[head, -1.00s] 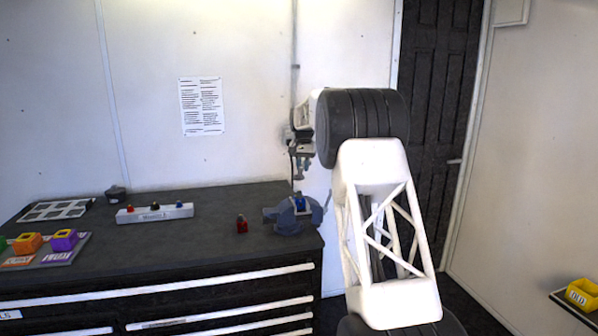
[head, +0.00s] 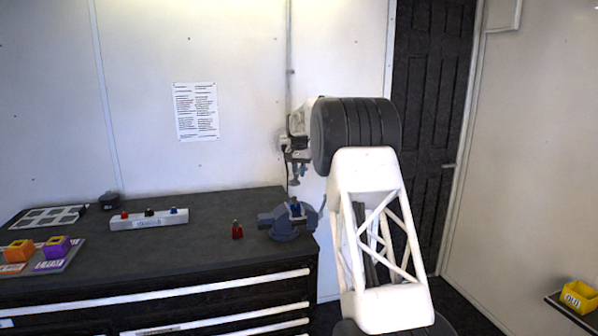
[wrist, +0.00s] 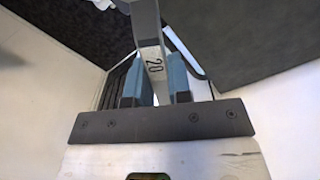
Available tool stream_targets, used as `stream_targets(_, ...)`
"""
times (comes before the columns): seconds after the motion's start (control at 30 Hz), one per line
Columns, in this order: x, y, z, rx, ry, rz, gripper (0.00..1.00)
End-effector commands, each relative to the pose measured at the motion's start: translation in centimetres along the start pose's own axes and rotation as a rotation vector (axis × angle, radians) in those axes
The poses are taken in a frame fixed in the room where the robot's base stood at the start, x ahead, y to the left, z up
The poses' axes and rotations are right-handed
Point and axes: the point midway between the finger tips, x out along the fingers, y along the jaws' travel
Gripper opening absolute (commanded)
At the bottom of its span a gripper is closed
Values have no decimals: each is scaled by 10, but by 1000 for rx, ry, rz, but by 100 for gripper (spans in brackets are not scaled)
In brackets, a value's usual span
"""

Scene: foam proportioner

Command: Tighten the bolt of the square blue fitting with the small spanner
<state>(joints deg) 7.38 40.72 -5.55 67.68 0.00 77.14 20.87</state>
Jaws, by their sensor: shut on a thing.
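A small square blue fitting (head: 296,208) sits in the blue-grey vise (head: 283,226) at the bench's right end. Its bolt is too small to make out in the head view. My gripper (head: 296,168) is above the vise, partly hidden by my own arm. In the wrist view my gripper (wrist: 155,85) has its two blue finger pads shut on a grey metal spanner (wrist: 153,55) marked "20". The spanner's far end runs out of the top of that view. The fitting cannot be seen in the wrist view, and the spanner looks apart from it in the head view.
A red fitting (head: 237,231) stands left of the vise. A white rack (head: 148,220) holds red, black and blue pieces. Orange (head: 20,250) and purple (head: 57,247) bins sit at the left. A yellow bin (head: 579,297) is far right.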

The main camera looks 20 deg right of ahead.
Motion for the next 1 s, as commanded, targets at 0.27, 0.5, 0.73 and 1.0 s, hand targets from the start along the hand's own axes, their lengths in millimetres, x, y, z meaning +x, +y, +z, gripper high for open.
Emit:
stream_targets(0.27, 10, 0, 0, 0, -1, 0, 0)
stream_targets(0.5, 21, 0, 0, 0, 0, 0, 0)
stream_targets(0.73, 30, 0, 0, 0, 0, 0, 0)
stream_targets(1.0, 41, 0, 0, 0, 1, 0, 0)
